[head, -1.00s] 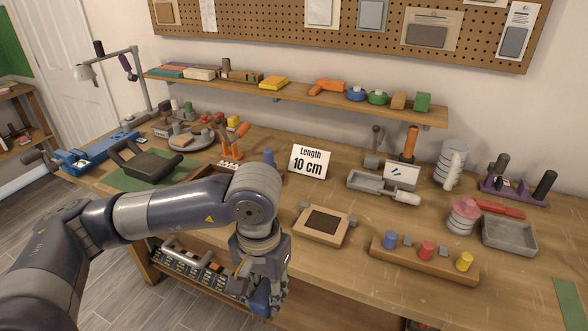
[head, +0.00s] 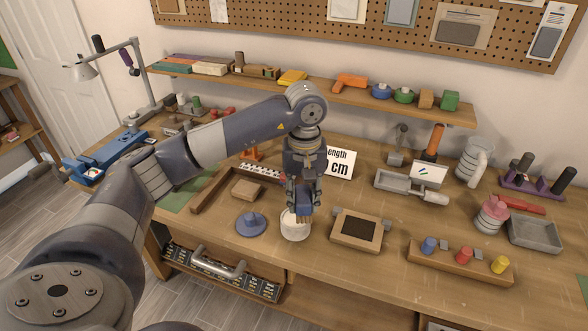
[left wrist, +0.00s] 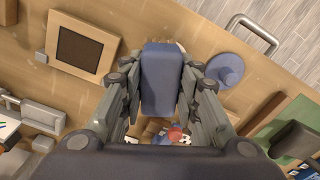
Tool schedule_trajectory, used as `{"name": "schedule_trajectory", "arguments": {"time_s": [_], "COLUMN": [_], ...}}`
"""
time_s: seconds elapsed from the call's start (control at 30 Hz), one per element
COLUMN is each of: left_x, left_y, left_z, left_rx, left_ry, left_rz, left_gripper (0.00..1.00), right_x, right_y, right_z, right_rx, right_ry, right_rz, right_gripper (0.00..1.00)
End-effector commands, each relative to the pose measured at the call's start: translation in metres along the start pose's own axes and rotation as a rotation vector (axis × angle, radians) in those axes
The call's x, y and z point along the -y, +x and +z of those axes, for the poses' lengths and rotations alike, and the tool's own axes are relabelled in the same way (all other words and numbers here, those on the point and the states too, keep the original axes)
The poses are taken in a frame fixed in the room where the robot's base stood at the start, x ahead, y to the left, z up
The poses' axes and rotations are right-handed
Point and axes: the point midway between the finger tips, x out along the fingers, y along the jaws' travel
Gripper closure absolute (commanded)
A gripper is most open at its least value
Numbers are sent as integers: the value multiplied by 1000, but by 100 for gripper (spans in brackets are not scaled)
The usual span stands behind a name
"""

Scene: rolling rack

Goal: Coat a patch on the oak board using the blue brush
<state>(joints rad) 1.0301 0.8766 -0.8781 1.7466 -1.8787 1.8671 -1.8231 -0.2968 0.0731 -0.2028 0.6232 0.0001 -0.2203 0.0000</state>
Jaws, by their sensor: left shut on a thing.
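My left gripper (head: 304,192) is shut on the blue brush (head: 305,206), bristles pointing down. The brush's blue body also fills the middle of the left wrist view (left wrist: 161,82). The bristle end is at the mouth of a white round pot (head: 295,231); I cannot tell how deep it reaches. The brush mostly hides the pot in the left wrist view. A light wooden board (head: 342,241) with a dark rectangular patch lies just right of the pot, and also shows in the left wrist view (left wrist: 106,51). My right gripper is out of view.
A blue-grey knobbed disc (head: 251,225) lies left of the pot. A wooden block with coloured pegs (head: 459,263) stands right of the board. A length sign (head: 340,164) stands behind the gripper. A drawer (head: 220,271) is below the bench's front edge.

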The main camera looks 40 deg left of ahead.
Motion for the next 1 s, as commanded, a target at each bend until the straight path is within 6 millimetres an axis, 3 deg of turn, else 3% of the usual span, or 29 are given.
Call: {"name": "schedule_trajectory", "arguments": {"time_s": [0.1,0.23,0.6,1.0], "left_x": [10,16,16,16], "left_y": [-11,-11,16,48], "left_z": [-24,-34,-34,-34], "left_rx": [7,9,10,8], "left_ry": [-100,-143,-145,-144], "left_rz": [-4,-6,-5,-5], "left_gripper": [89,89,89,89], "right_x": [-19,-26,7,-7], "right_y": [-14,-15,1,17], "right_z": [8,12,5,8], "right_rx": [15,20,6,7], "right_ry": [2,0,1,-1], "right_rz": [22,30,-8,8], "right_gripper": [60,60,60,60]}}
